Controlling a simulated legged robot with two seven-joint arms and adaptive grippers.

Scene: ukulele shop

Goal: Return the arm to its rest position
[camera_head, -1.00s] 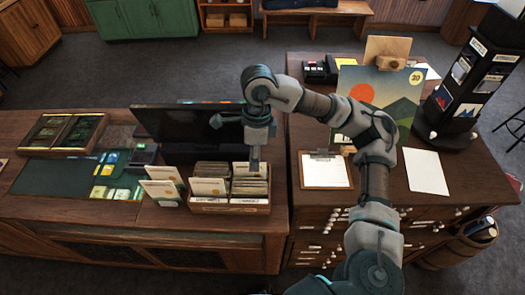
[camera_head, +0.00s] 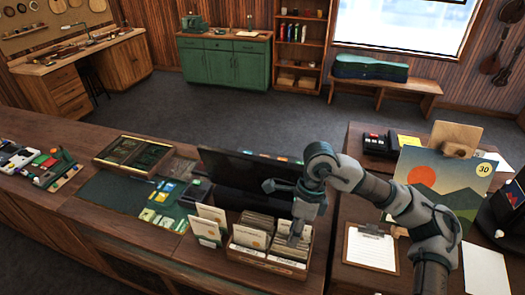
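My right arm, grey and dark green, comes in from the lower right and bends over the counter. Its gripper (camera_head: 295,238) points down above the right part of a wooden box (camera_head: 268,262) filled with upright cards. The fingers show nearly edge-on, so I cannot tell whether they are open or shut. No held object shows at the fingertips. I cannot tell whether the tips touch the cards. My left gripper is not in view.
A dark monitor (camera_head: 240,178) stands close behind the gripper. A clipboard (camera_head: 371,248) and a landscape picture (camera_head: 446,185) are on the right-hand counter, near my arm. A green mat (camera_head: 120,195) and a wooden display tray (camera_head: 133,152) lie left. Open floor (camera_head: 200,110) lies beyond.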

